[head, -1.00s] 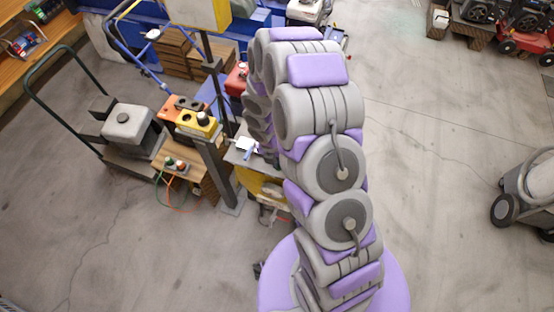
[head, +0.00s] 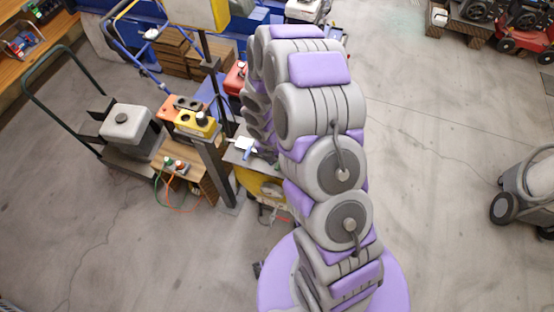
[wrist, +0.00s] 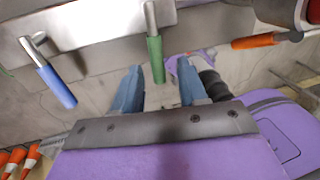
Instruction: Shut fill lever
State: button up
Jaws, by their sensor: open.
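In the wrist view a row of levers hangs from a pale metal bar (wrist: 85,30). A blue-handled lever (wrist: 57,87) tilts at the left, a green-handled lever (wrist: 155,60) hangs almost straight down in the middle, and an orange-handled lever (wrist: 253,42) lies nearly level at the right. No label shows which one is the fill lever. My gripper (wrist: 158,80) is open, its two blue-grey fingers on either side of the green handle's lower end in the picture; contact cannot be told. In the head view a blue handle (head: 248,153) shows beside my arm, which hides my gripper.
A post carries a yellow control box (head: 196,123) and an orange one (head: 178,106) left of my arm. A cart with a grey box (head: 126,122) stands farther left. Orange cones (wrist: 22,158) show in the wrist view. The floor (head: 430,170) to the right is mostly clear.

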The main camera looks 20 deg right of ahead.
notch_tip(320, 180, up, 16)
jog(key=w+a, duration=0.2)
jog(key=shift+a+p, duration=0.4)
jog(key=shift+p, duration=0.05)
jog(key=shift+r, duration=0.1)
